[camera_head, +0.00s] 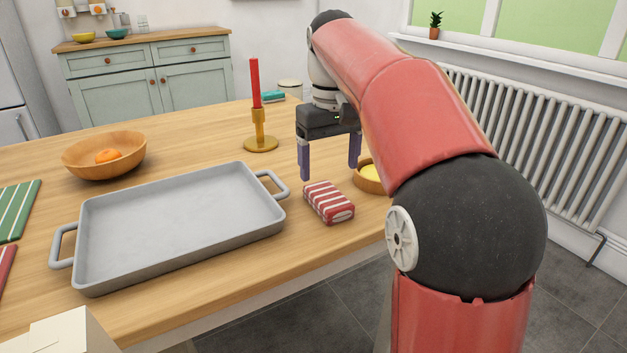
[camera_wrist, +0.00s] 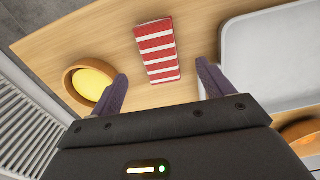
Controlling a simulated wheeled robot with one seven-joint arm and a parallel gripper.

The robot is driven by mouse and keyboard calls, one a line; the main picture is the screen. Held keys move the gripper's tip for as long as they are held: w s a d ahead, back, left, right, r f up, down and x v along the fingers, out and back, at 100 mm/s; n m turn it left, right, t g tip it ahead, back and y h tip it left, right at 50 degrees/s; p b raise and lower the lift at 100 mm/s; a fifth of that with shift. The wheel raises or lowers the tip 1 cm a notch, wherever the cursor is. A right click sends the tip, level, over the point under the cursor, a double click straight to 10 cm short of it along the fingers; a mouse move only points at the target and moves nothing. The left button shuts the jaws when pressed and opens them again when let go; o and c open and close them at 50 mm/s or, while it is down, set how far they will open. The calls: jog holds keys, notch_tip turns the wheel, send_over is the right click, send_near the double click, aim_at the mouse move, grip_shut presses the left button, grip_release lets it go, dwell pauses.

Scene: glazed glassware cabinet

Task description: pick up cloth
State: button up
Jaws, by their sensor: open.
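The cloth (camera_head: 328,202) is a folded red and white striped bundle lying on the wooden table, just right of the grey tray. In the wrist view the cloth (camera_wrist: 158,51) lies ahead of and between the two fingers, apart from both. My gripper (camera_head: 330,172) is open and empty, pointing down above the table and slightly behind the cloth in the head view. Its two purple fingers also show in the wrist view (camera_wrist: 163,88).
The grey tray (camera_head: 185,215) stands close to the cloth's left. A wooden bowl with yellow contents (camera_head: 370,177) is close to its right. A red candle in a brass holder (camera_head: 258,115) stands behind. A bowl with an orange fruit (camera_head: 75,155) sits far left.

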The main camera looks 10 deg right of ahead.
aim_at(328, 194)
jog(key=shift+w+f, duration=0.15)
jog(key=shift+w, duration=0.2)
notch_tip(328, 194, down, 7)
jog(key=shift+f+b, duration=0.2)
jog(key=shift+b, duration=0.6)
jog(key=c, duration=1.1)
jog(key=shift+o, duration=0.2)
jog(key=shift+r, duration=0.2)
